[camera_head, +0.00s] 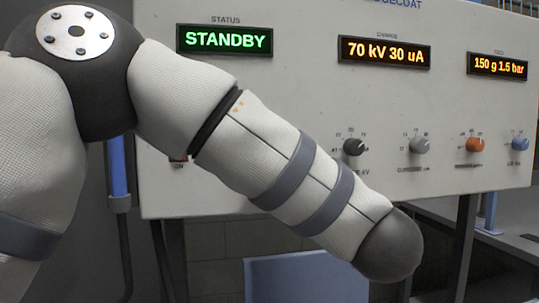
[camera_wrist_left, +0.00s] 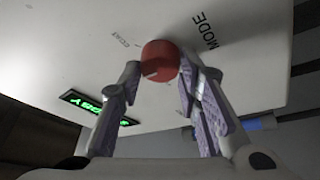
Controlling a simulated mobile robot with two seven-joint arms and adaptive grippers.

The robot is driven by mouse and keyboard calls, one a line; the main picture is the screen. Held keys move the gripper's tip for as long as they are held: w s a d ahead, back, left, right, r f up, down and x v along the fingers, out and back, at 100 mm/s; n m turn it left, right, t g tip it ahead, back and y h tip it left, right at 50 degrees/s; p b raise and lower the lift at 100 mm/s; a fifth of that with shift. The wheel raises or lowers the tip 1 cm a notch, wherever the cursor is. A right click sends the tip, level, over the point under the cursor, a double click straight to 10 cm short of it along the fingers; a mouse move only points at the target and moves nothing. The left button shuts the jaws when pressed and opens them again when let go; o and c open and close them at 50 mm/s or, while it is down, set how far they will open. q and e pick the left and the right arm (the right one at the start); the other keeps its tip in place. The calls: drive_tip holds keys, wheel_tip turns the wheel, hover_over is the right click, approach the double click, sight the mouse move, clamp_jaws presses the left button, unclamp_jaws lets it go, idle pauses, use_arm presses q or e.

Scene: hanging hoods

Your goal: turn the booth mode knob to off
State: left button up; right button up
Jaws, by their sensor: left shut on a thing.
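The red booth mode knob (camera_wrist_left: 160,60) sits on the pale panel in the left wrist view, with a pale pointer mark on its face. The word MODE is printed to its right, and a small, hard-to-read position label is above left of it. My left gripper (camera_wrist_left: 158,76) has its two fingers on either side of the knob and is shut on it. In the head view the knob and this gripper are hidden behind my arm. My right gripper is in neither view.
The control panel (camera_head: 300,95) carries a green STANDBY display (camera_head: 226,40), two amber displays, and a black knob (camera_head: 353,146), a grey knob (camera_head: 419,145), an orange knob (camera_head: 475,145) and a blue knob (camera_head: 520,144). A red switch is partly covered by my arm.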

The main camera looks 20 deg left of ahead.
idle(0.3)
use_arm(q)
drive_tip(key=o, duration=1.1)
drive_tip(key=shift+o, duration=0.2)
drive_tip(key=v, duration=0.7)
drive_tip(key=shift+d, duration=0.25)
drive_tip(key=shift+s, duration=0.15)
